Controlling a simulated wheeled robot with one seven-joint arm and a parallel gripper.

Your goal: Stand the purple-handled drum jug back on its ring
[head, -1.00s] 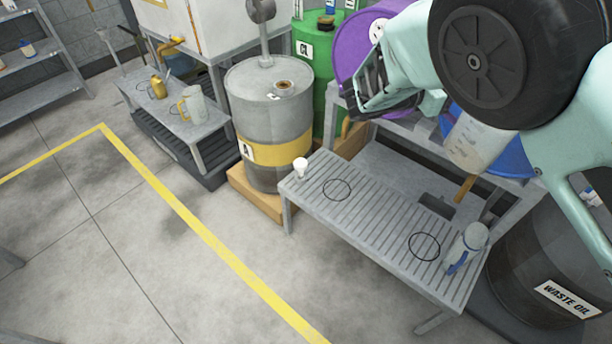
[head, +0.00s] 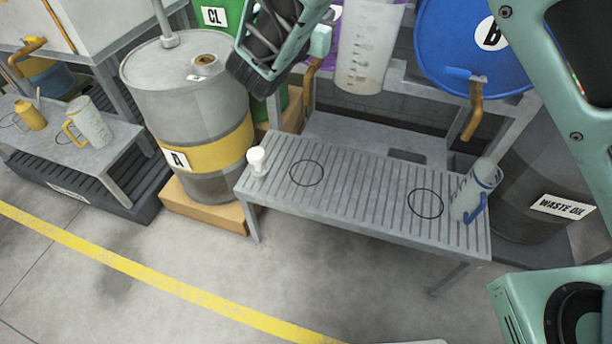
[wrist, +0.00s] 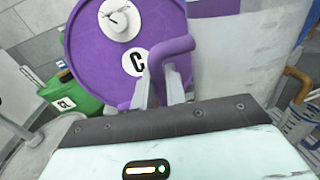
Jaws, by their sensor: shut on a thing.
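The drum jug (head: 368,52) is a pale translucent jug with dark scale marks. It hangs nearly upright in the air beyond the slatted bench (head: 345,195). Its purple handle (wrist: 158,65) shows in the wrist view between the fingers of my gripper (wrist: 162,88), which is shut on it. In the head view my arm and the picture's top edge hide most of the handle. Two black rings are drawn on the bench: a left ring (head: 307,173), empty, and a right ring (head: 426,203), also empty. A blue-handled jug (head: 480,185) stands just right of the right ring.
A small white object (head: 257,160) stands at the bench's left end. A blue drum (head: 440,45) with a tap (head: 474,108) overhangs the back right. A grey drum (head: 185,100) stands left, a waste oil drum (head: 545,180) right. The purple drum (wrist: 95,40) is close to my gripper.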

